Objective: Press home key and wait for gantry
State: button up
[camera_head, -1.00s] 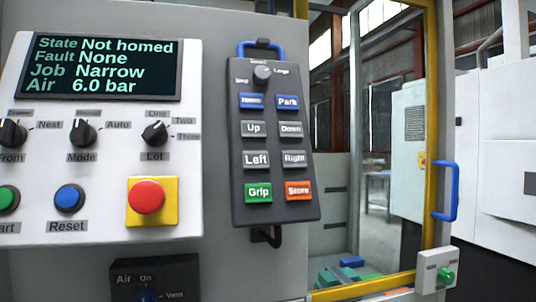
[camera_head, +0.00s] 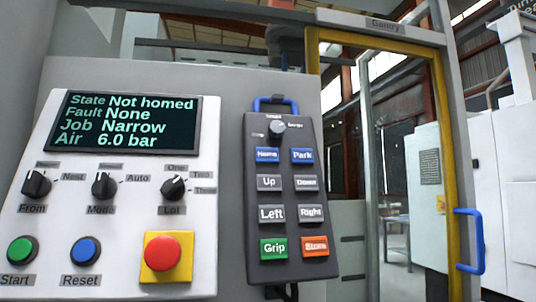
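The dark pendant (camera_head: 289,230) hangs by a blue handle on the grey cabinet, right of the control panel. Its blue Home key (camera_head: 267,154) is at the upper left of the keys, beside the blue Park key (camera_head: 303,155). A round knob (camera_head: 277,128) sits above them. The display (camera_head: 125,122) reads State Not homed, Fault None, Job Narrow, Air 6.0 bar. The gantry itself cannot be clearly made out behind the yellow-framed door marked Gantry (camera_head: 385,25). My gripper is not in view.
The white control panel (camera_head: 110,225) carries From, Mode and Lot knobs, a green Start button (camera_head: 22,250), a blue Reset button (camera_head: 85,251) and a red mushroom button (camera_head: 162,252) on yellow. A blue door handle (camera_head: 470,240) sticks out at the right.

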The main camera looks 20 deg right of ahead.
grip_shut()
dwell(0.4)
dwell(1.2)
